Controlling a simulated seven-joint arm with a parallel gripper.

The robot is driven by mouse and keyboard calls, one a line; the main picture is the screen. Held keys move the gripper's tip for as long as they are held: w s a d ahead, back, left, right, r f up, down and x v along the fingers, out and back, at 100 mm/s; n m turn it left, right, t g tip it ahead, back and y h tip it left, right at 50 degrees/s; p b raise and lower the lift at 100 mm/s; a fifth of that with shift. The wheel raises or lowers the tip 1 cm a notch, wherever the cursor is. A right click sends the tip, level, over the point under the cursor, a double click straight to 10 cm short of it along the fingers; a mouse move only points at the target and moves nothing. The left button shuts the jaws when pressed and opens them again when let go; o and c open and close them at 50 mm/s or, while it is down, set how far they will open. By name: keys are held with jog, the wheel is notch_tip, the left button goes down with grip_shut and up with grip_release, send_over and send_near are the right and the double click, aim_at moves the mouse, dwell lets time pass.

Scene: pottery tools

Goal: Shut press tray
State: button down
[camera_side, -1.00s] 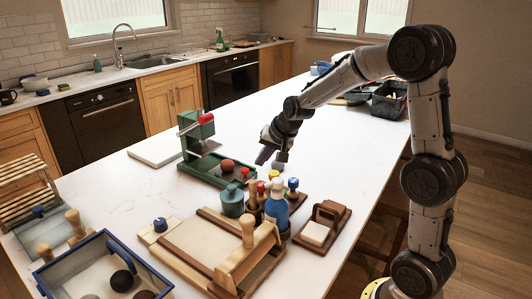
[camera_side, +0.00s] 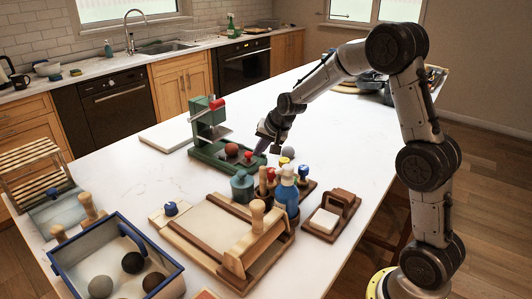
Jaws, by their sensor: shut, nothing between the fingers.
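The press (camera_side: 208,122) is a green stand with a red handle at its top, standing on the white counter. Its green tray (camera_side: 215,160) lies low at the base and reaches out to the right. A reddish-brown ball (camera_side: 231,149) sits on the tray, and a small red piece (camera_side: 248,155) shows near its right end. My gripper (camera_side: 261,149) is shut and empty, pointing down at the tray's right end. Whether the fingers touch the tray I cannot tell.
A teal jar (camera_side: 242,187), a blue spray bottle (camera_side: 286,193) and other small bottles stand close in front of the press. A wooden slab roller (camera_side: 215,235) and a blue-rimmed box (camera_side: 115,262) with balls lie nearer. Counter behind the press is mostly clear.

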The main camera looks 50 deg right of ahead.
jog(key=w, duration=0.7)
jog(key=shift+w, duration=0.4)
jog(key=s+a+r+n+t, duration=0.1)
jog(key=s+a+r, duration=0.2)
jog(key=s+r, duration=0.45)
jog(key=s+a+r+t, duration=0.1)
jog(key=s+a+r, duration=0.3)
jog(key=r, duration=0.6)
jog(key=s+a+r+n, duration=0.3)
jog(key=s+a, duration=0.1)
jog(key=s, duration=0.7)
jog(key=s+a+f+n+g, duration=0.1)
jog(key=s+f+n, duration=0.2)
jog(key=s, duration=0.6)
jog(key=s+a+f+n+g+y, duration=0.1)
jog(key=s+f+n, duration=0.3)
jog(key=s+f, duration=0.4)
jog(key=shift+s+a+f+n+g, duration=0.25)
jog(key=shift+s+a+g, duration=0.25)
jog(key=shift+s, duration=0.65)
